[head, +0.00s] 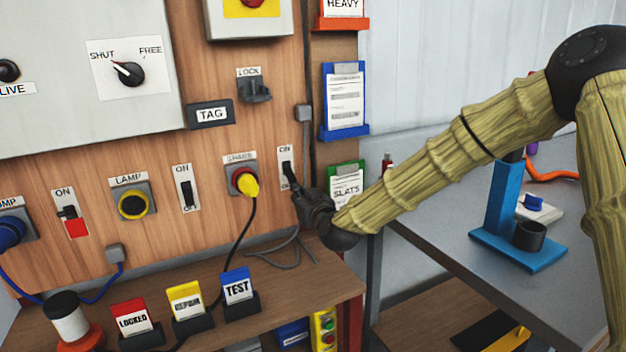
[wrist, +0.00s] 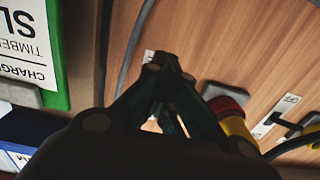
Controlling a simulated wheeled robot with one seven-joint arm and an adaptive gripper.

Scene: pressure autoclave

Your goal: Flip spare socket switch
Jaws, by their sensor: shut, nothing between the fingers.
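The spare socket (head: 243,180), under a small label, has a red face and a yellow plug in it. To its right is a white switch plate (head: 285,153) with a black lever and ON at the top; my gripper covers its lower part. My gripper (head: 292,184) is shut and empty, with its fingertips at the lever, apparently touching or very near it. In the wrist view my gripper (wrist: 165,62) hides most of that switch plate (wrist: 148,56), so the lever's position cannot be told. The red socket and yellow plug (wrist: 233,122) show beside the fingers.
A green card holder (head: 347,186) is close to the right of my gripper. A shelf (head: 290,285) with LOCKED, REPAIR and TEST tags is below; a grey cable hangs nearby.

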